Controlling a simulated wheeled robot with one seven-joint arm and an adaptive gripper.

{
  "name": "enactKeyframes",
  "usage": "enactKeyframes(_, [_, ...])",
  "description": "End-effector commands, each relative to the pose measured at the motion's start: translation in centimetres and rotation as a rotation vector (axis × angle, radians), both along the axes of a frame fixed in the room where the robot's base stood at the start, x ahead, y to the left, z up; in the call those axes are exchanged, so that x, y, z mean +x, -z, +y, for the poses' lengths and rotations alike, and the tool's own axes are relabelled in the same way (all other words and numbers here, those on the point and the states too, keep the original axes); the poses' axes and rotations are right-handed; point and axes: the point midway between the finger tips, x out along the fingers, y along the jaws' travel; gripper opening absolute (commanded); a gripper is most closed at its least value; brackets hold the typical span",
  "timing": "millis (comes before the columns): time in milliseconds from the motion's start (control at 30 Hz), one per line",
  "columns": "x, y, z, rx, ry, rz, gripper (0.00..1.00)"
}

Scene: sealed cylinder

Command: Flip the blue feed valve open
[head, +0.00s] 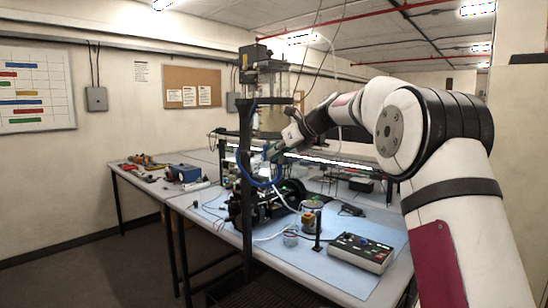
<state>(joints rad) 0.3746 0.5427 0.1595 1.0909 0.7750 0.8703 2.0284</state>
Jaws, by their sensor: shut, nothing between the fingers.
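My arm reaches in from the right, and my gripper (268,153) is at its far end beside the tall dark rig (247,130) on the workbench. It is small in this view. It looks shut, with nothing seen between its fingers. A blue hose (240,165) loops down the rig right next to my gripper. The blue feed valve cannot be made out clearly; it is too small or hidden among the hose, the rig and my gripper. I cannot tell its handle position or whether my gripper touches it.
A control box (361,252) with buttons stands on the blue mat (330,275) at the front. A blue device (184,173) and tools lie on the left bench.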

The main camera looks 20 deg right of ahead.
Motion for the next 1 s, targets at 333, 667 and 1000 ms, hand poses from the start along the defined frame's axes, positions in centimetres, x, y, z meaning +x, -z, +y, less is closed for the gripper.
enactKeyframes(333, [0.0,0.0,-0.1,0.004,0.001,0.001,0.0])
enactKeyframes(667, [0.0,-1.3,-0.1,0.005,0.0,0.0,0.0])
enactKeyframes(1000, [0.0,-1.3,-0.2,0.005,0.001,0.002,0.0])
